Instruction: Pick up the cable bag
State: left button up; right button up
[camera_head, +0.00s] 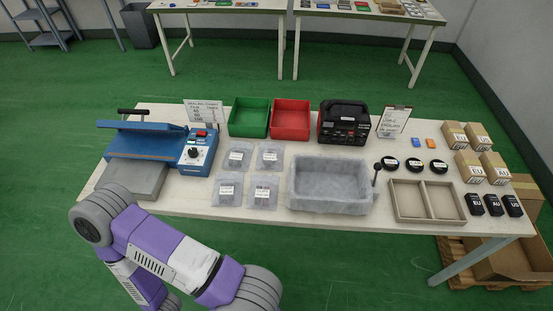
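Several small grey translucent bags with white labels lie on the white table (250,220), left of its middle. They form two rows: a back left bag (236,156), a back right bag (270,156), a front left bag (229,189) and a front right bag (263,193). The labels are too small to read, so I cannot tell which one is the cable bag. My purple and grey arm reaches in at the lower left, in front of the table. Neither of my grippers shows.
A blue machine (150,143) stands left of the bags. Behind them are a green bin (248,130) and a red bin (290,132). A grey tray (330,203) is to their right, then a divided wooden tray (428,217). Small boxes (454,136) stand at the right end.

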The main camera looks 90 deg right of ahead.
aim_at(271, 154)
jog(key=k, duration=1.15)
jog(key=z, duration=0.1)
